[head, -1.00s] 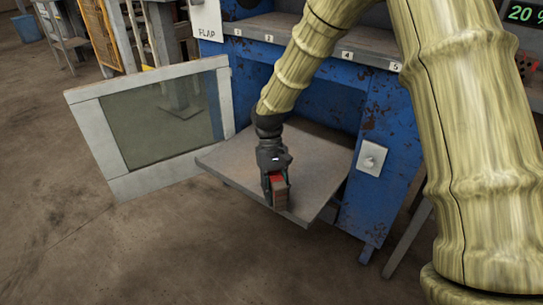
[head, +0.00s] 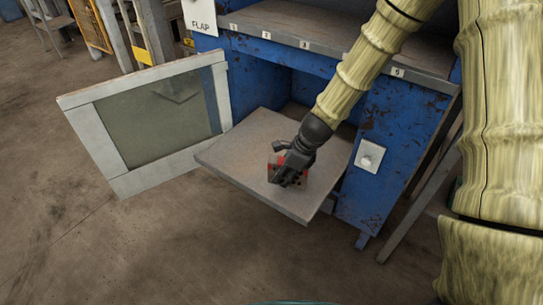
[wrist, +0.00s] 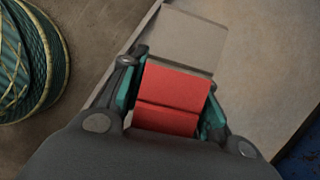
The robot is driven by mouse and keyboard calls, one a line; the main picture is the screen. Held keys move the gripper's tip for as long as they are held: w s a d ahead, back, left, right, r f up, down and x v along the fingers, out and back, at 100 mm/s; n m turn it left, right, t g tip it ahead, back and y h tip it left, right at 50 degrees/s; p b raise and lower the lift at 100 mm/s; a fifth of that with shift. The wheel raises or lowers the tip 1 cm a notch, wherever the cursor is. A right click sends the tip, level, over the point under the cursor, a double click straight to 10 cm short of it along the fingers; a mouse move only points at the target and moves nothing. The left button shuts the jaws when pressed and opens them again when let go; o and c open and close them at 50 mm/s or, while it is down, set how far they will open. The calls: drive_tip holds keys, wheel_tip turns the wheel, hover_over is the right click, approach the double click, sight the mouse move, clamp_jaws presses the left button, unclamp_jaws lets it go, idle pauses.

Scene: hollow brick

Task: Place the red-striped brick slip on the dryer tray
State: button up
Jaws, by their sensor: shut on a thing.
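The red-striped brick slip (head: 273,172) is in my gripper (head: 287,170), over the dryer tray (head: 235,150) in the head view. In the wrist view the brick slip (wrist: 172,95) shows a wide red band and a grey-brown end, and my gripper (wrist: 172,92) is shut on its sides, with teal pads against it. The tray is a flat grey board sticking out of the blue dryer, and it also shows in the wrist view (wrist: 265,60). I cannot tell whether the slip touches the tray. My gripper hides part of the slip.
The dryer's framed glass door (head: 150,125) stands open to the left of the tray. A teal coil (wrist: 30,60) lies on the left in the wrist view. The tray's bare left part is clear.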

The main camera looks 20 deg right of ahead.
sight(296, 178)
drive_tip(key=s+d+m, duration=0.1)
drive_tip(key=m, duration=0.1)
drive_tip(key=s+d+m+t+h+p, duration=0.1)
drive_tip(key=d+m, duration=0.1)
drive_tip(key=shift+s+d+f, duration=0.15)
drive_tip(key=shift+d, duration=0.1)
drive_tip(key=w, duration=0.5)
drive_tip(key=w+a+f+b, duration=0.1)
drive_tip(key=w, duration=0.4)
drive_tip(key=w+b, duration=0.1)
drive_tip(key=w, duration=0.4)
drive_tip(key=shift+w+a+f, duration=0.25)
drive_tip(key=shift+a+f, duration=0.05)
drive_tip(key=shift+w+f, duration=0.2)
drive_tip(key=shift+f, duration=0.1)
wheel_tip(296, 178, down, 3)
drive_tip(key=shift+f+b, duration=0.1)
drive_tip(key=shift+b, duration=0.75)
drive_tip(key=shift+r, duration=0.2)
drive_tip(key=shift+f, duration=0.1)
drive_tip(key=o, duration=1)
